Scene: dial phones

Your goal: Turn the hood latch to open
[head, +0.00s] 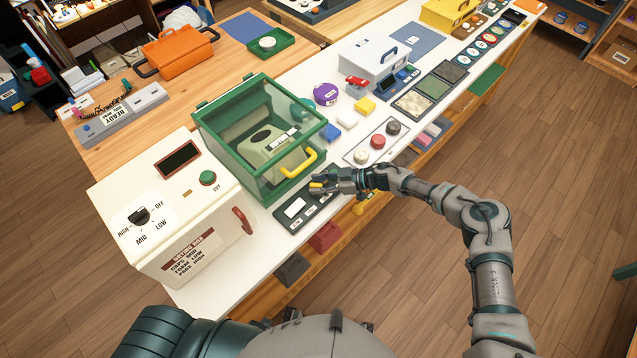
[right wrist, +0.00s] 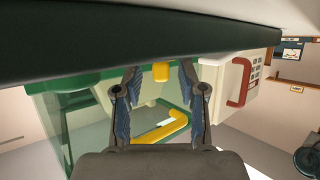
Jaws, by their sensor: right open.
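The hood (head: 270,135) is a clear box with a green frame, standing on the white counter; its lid looks down. A yellow bar handle (head: 299,163) is on its front and also shows in the right wrist view (right wrist: 165,132). A small yellow latch (right wrist: 161,72) sits at the green front edge, between my right fingertips in that view. In the head view a yellow bit of the latch (head: 316,187) shows beside the fingers. My right gripper (head: 326,182) is open at the hood's front lower edge; contact with the latch cannot be told. My left gripper is out of view.
A cream drying box (head: 165,205) with a dial and red handle stands left of the hood. A dark panel (head: 290,213) lies in front of the hood. A plate with several round buttons (head: 377,142) lies to the right. The floor (head: 400,300) before the counter is clear.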

